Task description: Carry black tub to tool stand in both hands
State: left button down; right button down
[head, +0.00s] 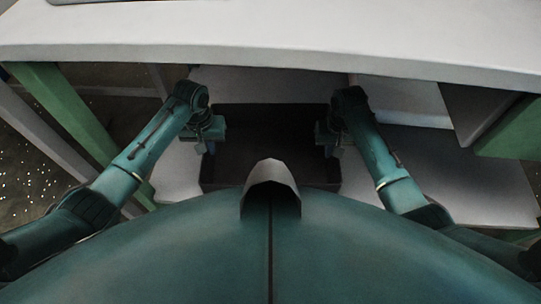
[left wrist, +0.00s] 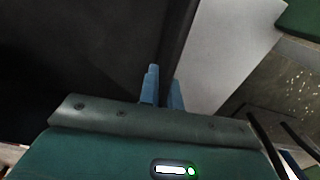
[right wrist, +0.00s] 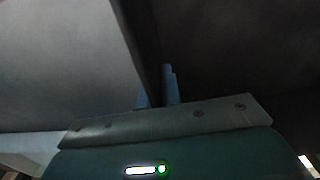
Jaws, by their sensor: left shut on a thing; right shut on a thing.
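The black tub (head: 268,128) is a dark, open rectangular box in the middle of the head view, between my two arms. Its near part is partly hidden by my own body. My left gripper (head: 210,146) is shut on its left wall; the left wrist view shows the blue fingers (left wrist: 163,88) on either side of the tub's dark rim (left wrist: 180,45). My right gripper (head: 328,148) is shut on the opposite wall; the right wrist view shows the fingers (right wrist: 160,88) astride the rim (right wrist: 143,40). The inside looks dark and I see nothing in it. I cannot make out which thing is the tool stand.
A white tabletop (head: 280,35) crosses the top of the head view, above a pale lower shelf (head: 470,180) around the tub. Green legs stand at left (head: 75,115) and right (head: 510,130). A grey box-like part (head: 480,110) hangs under the top at right.

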pick_arm(q)
jog(key=shift+r, duration=0.1)
pick_arm(e)
jog(key=shift+r, duration=0.1)
